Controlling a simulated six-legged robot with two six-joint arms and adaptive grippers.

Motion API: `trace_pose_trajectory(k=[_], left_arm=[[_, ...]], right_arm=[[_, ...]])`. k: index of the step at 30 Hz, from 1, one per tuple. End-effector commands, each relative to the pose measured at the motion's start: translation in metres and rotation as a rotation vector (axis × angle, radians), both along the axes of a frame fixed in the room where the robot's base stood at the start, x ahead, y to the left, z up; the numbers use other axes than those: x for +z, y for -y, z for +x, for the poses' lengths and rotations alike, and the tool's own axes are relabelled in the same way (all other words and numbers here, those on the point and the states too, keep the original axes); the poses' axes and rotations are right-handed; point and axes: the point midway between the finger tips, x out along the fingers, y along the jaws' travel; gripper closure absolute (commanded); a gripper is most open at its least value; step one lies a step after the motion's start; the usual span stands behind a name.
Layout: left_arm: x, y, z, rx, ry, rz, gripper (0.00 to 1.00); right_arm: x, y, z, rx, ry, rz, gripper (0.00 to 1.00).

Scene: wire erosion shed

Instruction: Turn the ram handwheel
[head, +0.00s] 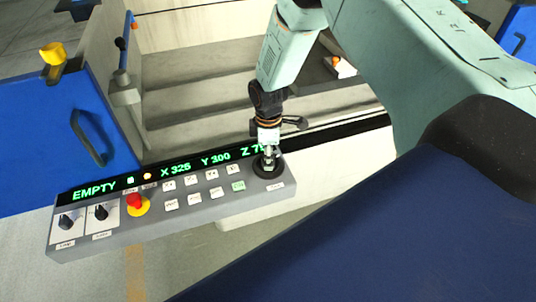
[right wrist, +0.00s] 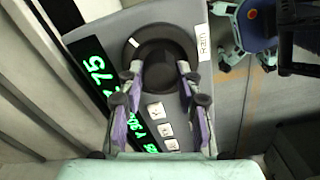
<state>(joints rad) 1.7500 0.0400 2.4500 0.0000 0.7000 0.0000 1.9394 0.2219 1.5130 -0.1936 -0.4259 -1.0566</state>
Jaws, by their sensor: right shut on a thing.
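The ram handwheel (head: 259,172) is a black round dial at the right end of the grey control panel. In the right wrist view the handwheel (right wrist: 160,38) shows from above as a dark disc with a raised hub and a white mark at its upper left edge. My right gripper (head: 268,160) comes down from above onto it. In the right wrist view the right gripper's fingers (right wrist: 160,72) are closed on the two sides of the hub. The fingertips partly hide the hub. My left gripper is not in view.
The grey panel (head: 190,215) carries a red emergency button (head: 136,201), two black knobs and several white keys. Its green display (head: 180,170) reads EMPTY, X 325, Y 300 and a partly hidden Z. A blue door (head: 35,140) with a handle stands at left; grey steps lie behind.

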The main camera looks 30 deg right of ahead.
Motion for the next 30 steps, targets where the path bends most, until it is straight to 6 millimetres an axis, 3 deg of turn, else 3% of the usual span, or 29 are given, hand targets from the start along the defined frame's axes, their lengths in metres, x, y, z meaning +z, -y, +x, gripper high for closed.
trace_pose_trajectory(k=[18, 19, 26, 30], left_arm=[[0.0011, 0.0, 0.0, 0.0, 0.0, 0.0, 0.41], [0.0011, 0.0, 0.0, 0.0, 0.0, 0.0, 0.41], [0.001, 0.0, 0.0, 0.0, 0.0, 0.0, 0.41], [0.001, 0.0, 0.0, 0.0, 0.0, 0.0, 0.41]], right_arm=[[0.0021, 0.0007, 0.0025, -0.04, 0.006, -0.001, 0.97], [0.0021, 0.0007, 0.0026, -0.04, 0.007, -0.001, 0.63], [0.0012, 0.0004, 0.0014, -0.04, 0.004, 0.0, 0.44], [0.0008, 0.0002, 0.0009, -0.04, 0.002, 0.0, 0.43]])
